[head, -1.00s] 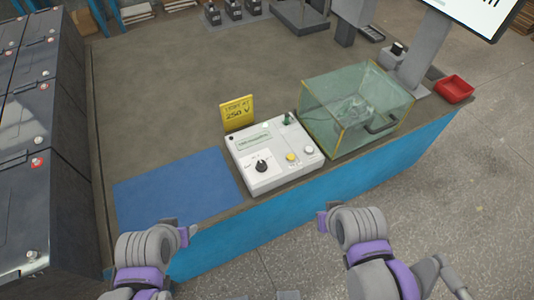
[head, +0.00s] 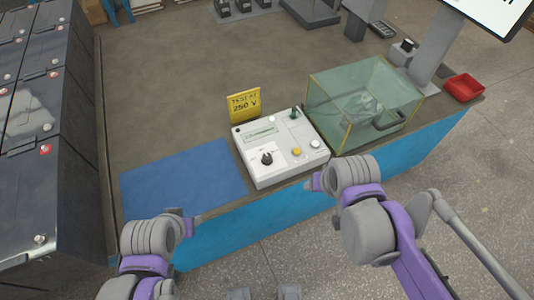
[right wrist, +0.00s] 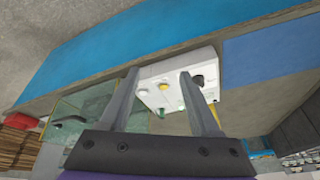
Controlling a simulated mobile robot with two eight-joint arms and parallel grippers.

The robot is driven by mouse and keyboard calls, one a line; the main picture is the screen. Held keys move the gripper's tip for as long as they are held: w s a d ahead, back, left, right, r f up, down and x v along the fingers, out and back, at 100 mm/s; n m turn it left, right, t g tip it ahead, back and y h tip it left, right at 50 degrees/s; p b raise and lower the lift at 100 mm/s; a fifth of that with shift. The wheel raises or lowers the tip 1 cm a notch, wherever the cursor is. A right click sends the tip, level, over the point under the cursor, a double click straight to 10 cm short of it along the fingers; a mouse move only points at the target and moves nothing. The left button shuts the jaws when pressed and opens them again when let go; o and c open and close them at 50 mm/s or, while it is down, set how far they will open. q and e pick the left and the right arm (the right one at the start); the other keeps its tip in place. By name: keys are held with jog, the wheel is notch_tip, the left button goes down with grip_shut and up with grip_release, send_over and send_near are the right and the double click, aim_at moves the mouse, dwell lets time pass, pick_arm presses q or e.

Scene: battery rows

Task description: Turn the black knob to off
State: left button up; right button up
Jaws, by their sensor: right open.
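The black knob (head: 267,158) sits on the front left of the white tester box (head: 290,172), with its dial marks too small to read. In the right wrist view the knob (right wrist: 197,81) shows just right of the right-hand finger. My right gripper (head: 313,182) is in front of the box's right part, apart from the knob. Its two fingers (right wrist: 158,74) are spread and empty, with the box beyond them. My left gripper (head: 190,220) is at the bench's front edge, below the blue mat; its jaws are too unclear to judge.
A yellow sign reading 250 V (head: 244,105) stands behind the box. A clear case with a handle (head: 345,105) is close on its right, and a red tray (head: 463,88) further right. The blue mat (head: 180,190) is bare. Black batteries (head: 25,190) stand at the left.

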jog(key=shift+o, duration=0.4)
jog(key=w+a+m+g, duration=0.1)
jog(key=w+a, duration=0.2)
jog(key=w, duration=0.3)
jog(key=w+a+r+m+g, duration=0.1)
jog(key=w+a+m, duration=0.1)
jog(key=w, duration=0.4)
jog(key=shift+a+r, duration=0.25)
jog(key=shift+a, duration=0.2)
jog(key=m+g, duration=0.2)
jog(key=m, duration=0.1)
send_over(267, 156)
notch_tip(267, 156, down, 3)
notch_tip(267, 156, down, 11)
jog(key=shift+r+b, duration=0.1)
jog(key=shift+b, duration=0.2)
grip_shut()
